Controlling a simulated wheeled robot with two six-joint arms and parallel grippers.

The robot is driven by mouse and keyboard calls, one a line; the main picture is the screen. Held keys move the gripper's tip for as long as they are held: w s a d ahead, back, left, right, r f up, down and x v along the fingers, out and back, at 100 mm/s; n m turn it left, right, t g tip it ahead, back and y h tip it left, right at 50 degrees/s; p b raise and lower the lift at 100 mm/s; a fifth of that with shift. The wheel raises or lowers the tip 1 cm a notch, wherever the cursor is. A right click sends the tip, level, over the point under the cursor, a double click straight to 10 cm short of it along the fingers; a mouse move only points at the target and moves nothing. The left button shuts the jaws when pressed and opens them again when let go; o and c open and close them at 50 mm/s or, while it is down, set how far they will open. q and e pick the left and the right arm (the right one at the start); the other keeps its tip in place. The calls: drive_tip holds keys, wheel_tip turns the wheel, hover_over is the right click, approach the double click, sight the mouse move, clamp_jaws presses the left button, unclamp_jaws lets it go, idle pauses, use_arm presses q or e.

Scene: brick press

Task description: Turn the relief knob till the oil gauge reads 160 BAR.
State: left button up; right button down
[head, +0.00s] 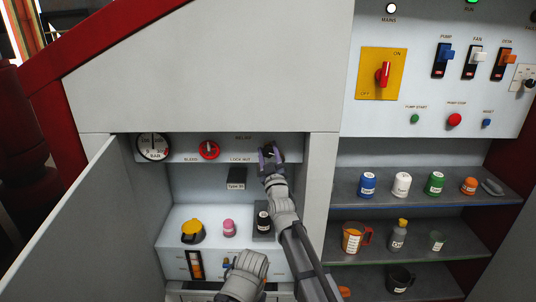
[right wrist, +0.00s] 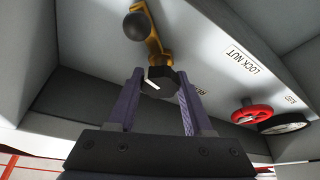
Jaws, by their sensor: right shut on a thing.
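The oil gauge (head: 153,147) is a round white dial at the top left of the open cabinet. Its dark needle points about straight up; the numbers are too small to read. My right gripper (head: 268,154) is at the relief knob under the RELIEF label. In the right wrist view, the dark relief knob (right wrist: 157,82) with a white mark sits between the purple fingertips of my right gripper (right wrist: 161,78), which is shut on it. In the head view the gripper mostly hides the knob. My left gripper's jaws are not visible.
A yellow lever with a black ball (right wrist: 137,26) is close beyond the knob. The red bleed knob (head: 209,150) is to the left. The cabinet door (head: 85,225) stands open.

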drive_tip(key=shift+m, duration=0.4)
drive_tip(key=shift+c, duration=1.5)
unclamp_jaws()
drive_tip(key=b+v, duration=0.3)
drive_tip(key=v, duration=0.5)
drive_tip(key=shift+w, duration=0.1)
